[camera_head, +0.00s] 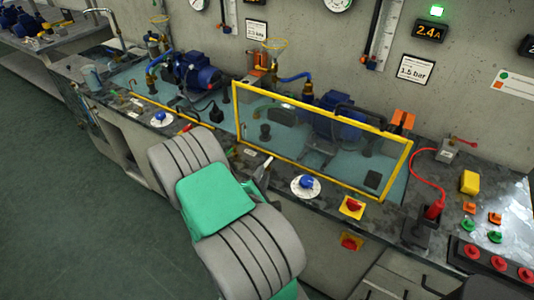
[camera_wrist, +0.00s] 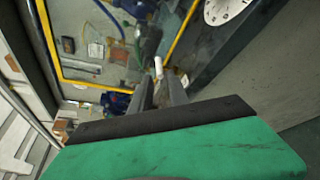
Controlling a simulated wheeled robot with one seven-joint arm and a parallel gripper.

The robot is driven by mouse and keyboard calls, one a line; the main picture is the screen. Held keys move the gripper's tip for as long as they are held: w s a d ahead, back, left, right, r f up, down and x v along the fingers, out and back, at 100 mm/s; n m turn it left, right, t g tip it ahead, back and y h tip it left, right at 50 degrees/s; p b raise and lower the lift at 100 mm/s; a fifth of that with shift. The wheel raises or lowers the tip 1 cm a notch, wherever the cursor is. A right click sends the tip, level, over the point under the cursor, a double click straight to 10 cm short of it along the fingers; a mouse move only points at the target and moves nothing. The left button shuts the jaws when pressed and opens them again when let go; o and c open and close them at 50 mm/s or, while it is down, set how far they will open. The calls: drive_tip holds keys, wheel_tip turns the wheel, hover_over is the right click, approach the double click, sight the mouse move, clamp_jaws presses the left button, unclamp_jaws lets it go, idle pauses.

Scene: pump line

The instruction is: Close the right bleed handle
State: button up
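In the head view my gripper (camera_head: 262,170) is at the bench's front edge, by the lower left of the yellow frame, mostly hidden by my grey and green arm. In the wrist view its two dark fingers (camera_wrist: 160,82) stand with a narrow gap between them. A small pale, lever-like piece (camera_wrist: 158,67) shows at the fingertips. I cannot tell whether it is the right bleed handle, or whether the fingers hold it. The right pump (camera_head: 335,120) stands behind the clear panel. A blue knob on a white disc (camera_head: 306,187) is right of my gripper.
The yellow-framed clear panel (camera_head: 238,120) stands close behind my gripper. The left pump (camera_head: 195,70) is at the back left. The green floor (camera_head: 60,190) on the left is clear.

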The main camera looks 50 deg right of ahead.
sight(266, 166)
drive_tip(key=p+x, duration=0.1)
drive_tip(key=x, duration=0.6)
drive_tip(key=shift+w+d, duration=0.15)
drive_tip(key=shift+d, duration=0.1)
drive_tip(key=shift+c, duration=0.4)
clamp_jaws()
